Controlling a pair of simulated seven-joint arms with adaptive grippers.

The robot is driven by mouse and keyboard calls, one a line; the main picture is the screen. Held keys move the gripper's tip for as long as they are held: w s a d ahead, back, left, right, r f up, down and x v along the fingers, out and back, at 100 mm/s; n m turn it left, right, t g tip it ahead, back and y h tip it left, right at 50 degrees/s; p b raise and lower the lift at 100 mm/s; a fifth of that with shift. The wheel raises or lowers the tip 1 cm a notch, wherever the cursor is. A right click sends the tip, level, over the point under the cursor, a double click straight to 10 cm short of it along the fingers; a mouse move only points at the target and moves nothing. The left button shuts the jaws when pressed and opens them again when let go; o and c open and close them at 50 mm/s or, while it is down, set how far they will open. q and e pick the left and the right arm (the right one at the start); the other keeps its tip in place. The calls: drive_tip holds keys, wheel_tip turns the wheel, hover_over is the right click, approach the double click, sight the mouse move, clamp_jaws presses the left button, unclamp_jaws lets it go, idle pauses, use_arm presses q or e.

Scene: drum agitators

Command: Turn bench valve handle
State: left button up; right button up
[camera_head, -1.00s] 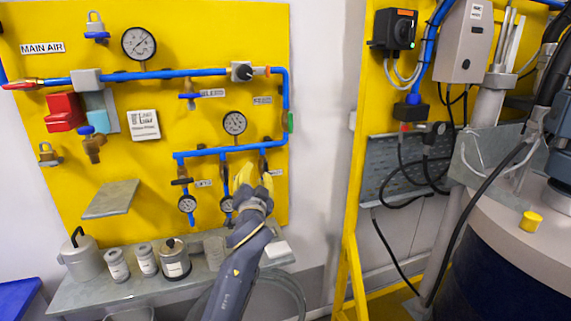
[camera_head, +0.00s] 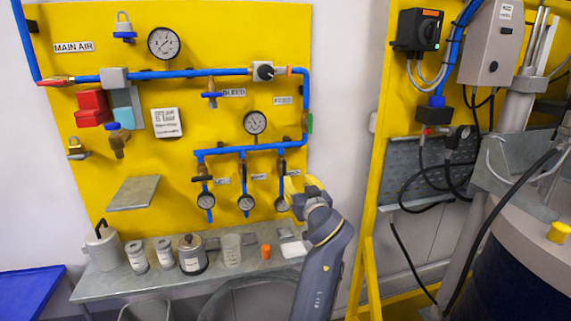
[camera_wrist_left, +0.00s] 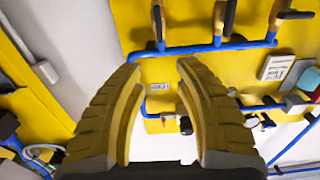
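A blue manifold pipe (camera_head: 240,149) on the yellow panel has three branches with dark valve handles: left (camera_head: 202,178), middle (camera_head: 243,178) and right (camera_head: 282,167). The small labels beside them are unreadable, so I cannot tell which is the bench valve. My left gripper (camera_head: 302,186) is just right of the right branch in the head view. In the left wrist view, my left gripper (camera_wrist_left: 160,66) has its yellow fingers spread with nothing between them. That view also shows the manifold (camera_wrist_left: 210,48) and handles at the top edge, the closest one (camera_wrist_left: 158,22) beyond the fingertips. My right gripper is out of view.
A bench shelf (camera_head: 215,271) with cans, a beaker (camera_head: 231,249) and an orange item (camera_head: 266,251) stands below the panel. A slanted grey shelf (camera_head: 134,192) sticks out at left. A yellow post (camera_head: 372,220) and drum (camera_head: 520,250) are at right.

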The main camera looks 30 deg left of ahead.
sight(285, 164)
use_arm(q)
drive_tip(key=x, duration=1.6)
clamp_jaws()
